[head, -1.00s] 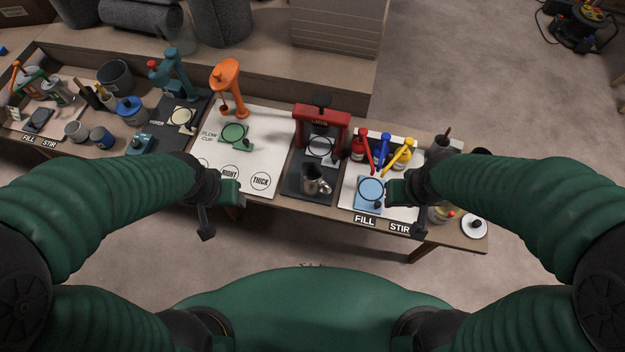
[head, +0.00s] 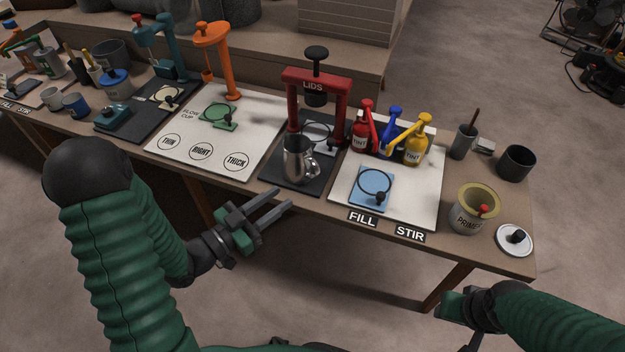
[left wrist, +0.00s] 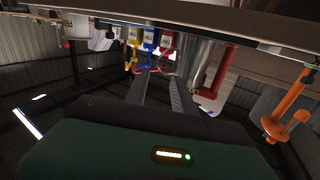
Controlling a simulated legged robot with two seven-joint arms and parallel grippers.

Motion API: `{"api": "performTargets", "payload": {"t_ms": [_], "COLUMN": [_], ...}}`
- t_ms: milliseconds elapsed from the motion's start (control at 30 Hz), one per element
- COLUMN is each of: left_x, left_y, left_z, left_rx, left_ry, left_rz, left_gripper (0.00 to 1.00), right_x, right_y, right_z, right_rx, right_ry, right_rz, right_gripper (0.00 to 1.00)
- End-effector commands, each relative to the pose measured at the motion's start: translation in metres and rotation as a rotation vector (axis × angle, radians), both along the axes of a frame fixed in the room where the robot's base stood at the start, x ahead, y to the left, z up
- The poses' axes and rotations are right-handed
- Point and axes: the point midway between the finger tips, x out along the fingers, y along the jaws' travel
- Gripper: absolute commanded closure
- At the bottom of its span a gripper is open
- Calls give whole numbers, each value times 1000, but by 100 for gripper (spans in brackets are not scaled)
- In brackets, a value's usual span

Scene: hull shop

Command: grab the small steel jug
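The small steel jug (head: 297,162) stands upright on the dark mat in front of the red lid press, its handle to the right in the head view. In the upside-down left wrist view, a grey cylinder (left wrist: 196,56) beside the red press looks like the jug. My left gripper (head: 284,200) is open and empty, its two fingers apart, just off the table's front edge and pointing toward the jug's side without touching it. Its fingers also show in the left wrist view (left wrist: 157,76). My right gripper (head: 452,304) is off the table's front right; its fingers are not clear.
The red lid press (head: 316,82) stands right behind the jug. To the right are a blue pad (head: 372,188), tint pumps (head: 388,135), a primer can (head: 474,212) and a lid (head: 515,239). A white board (head: 180,135) with printed circles lies left, largely clear.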

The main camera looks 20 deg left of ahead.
Motion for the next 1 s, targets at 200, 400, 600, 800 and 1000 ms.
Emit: {"api": "performTargets", "payload": {"t_ms": [200,400,600,800,1000], "left_x": [47,86,106,136,140], "left_y": [-31,-50,-62,-79,-81], "left_z": [1,1,-1,0,3], "left_rx": [5,7,6,6,4], "left_ry": [-3,-2,-2,-2,1], "left_rz": [-7,-3,-2,-2,-1], "left_gripper": [69,69,69,69,69], "right_x": [0,0,0,0,0], "right_y": [0,0,0,0,0], "right_z": [-13,-23,-35,-49,-48], "right_rx": [0,0,0,0,0], "right_ry": [-1,0,0,0,0], "right_rz": [0,0,0,0,0], "right_gripper": [64,64,64,64,64]}}
